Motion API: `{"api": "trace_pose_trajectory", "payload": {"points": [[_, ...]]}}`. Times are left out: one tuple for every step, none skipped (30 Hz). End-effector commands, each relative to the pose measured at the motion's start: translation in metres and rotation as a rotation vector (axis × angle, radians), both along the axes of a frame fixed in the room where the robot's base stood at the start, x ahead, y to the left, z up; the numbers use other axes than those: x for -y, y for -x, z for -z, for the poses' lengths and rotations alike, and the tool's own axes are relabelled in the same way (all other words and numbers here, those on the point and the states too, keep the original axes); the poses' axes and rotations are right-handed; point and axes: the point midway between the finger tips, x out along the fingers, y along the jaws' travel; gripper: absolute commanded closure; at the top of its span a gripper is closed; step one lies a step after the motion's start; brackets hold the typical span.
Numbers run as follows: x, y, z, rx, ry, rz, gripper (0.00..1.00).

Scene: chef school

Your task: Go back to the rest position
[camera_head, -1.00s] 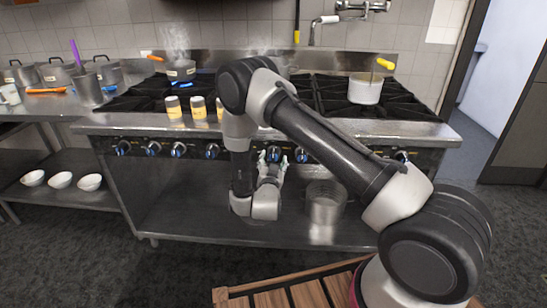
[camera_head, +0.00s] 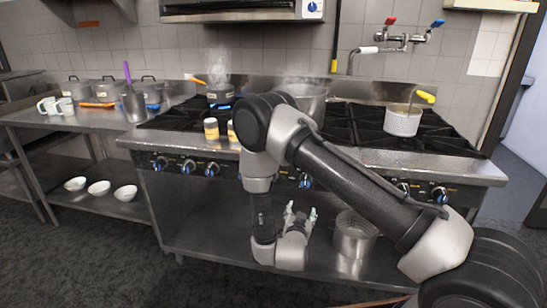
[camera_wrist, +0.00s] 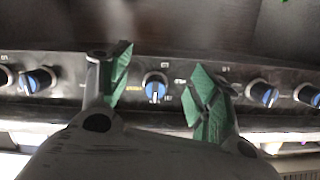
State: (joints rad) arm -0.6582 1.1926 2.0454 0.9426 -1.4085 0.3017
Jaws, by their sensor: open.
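My gripper (camera_head: 301,212) is in front of the stove, below the knob panel, with its fingers pointing up. In the wrist view my gripper (camera_wrist: 160,85) shows two green-padded fingers spread apart with nothing between them. A blue stove knob (camera_wrist: 155,87) is seen beyond the gap. The stove (camera_head: 420,160) stands behind my folded arm, which hides part of its front and top.
A metal pot (camera_head: 355,236) stands on the lower shelf, right of my gripper. A white pot (camera_head: 402,121) and a steaming large pot (camera_head: 308,98) are on the stove. Spice jars (camera_head: 211,129) stand at its front edge. White bowls (camera_head: 98,187) sit on the left shelf.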

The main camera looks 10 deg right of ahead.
Motion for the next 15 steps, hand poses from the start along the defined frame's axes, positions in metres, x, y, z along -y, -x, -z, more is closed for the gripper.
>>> {"api": "trace_pose_trajectory", "payload": {"points": [[-0.003, 0.008, 0.028, -0.126, -0.010, -0.026, 0.38], [-0.006, 0.016, 0.047, -0.219, -0.012, -0.048, 0.38], [-0.010, 0.030, 0.072, -0.351, -0.017, -0.082, 0.38], [-0.016, 0.040, 0.085, -0.446, -0.025, -0.113, 0.38], [-0.023, 0.050, 0.093, -0.535, -0.034, -0.146, 0.38], [-0.032, 0.063, 0.097, -0.647, -0.048, -0.191, 0.38], [-0.038, 0.072, 0.096, -0.727, -0.059, -0.224, 0.38], [-0.043, 0.081, 0.091, -0.803, -0.069, -0.258, 0.38], [-0.049, 0.093, 0.081, -0.898, -0.081, -0.304, 0.38], [-0.051, 0.102, 0.070, -0.966, -0.089, -0.339, 0.38], [-0.053, 0.111, 0.056, -1.028, -0.095, -0.375, 0.38], [-0.052, 0.122, 0.037, -1.101, -0.100, -0.418, 0.38], [-0.051, 0.130, 0.022, -1.150, -0.099, -0.450, 0.38], [-0.048, 0.137, 0.006, -1.193, -0.100, -0.477, 0.38], [-0.043, 0.147, -0.015, -1.244, -0.096, -0.513, 0.38]]}}
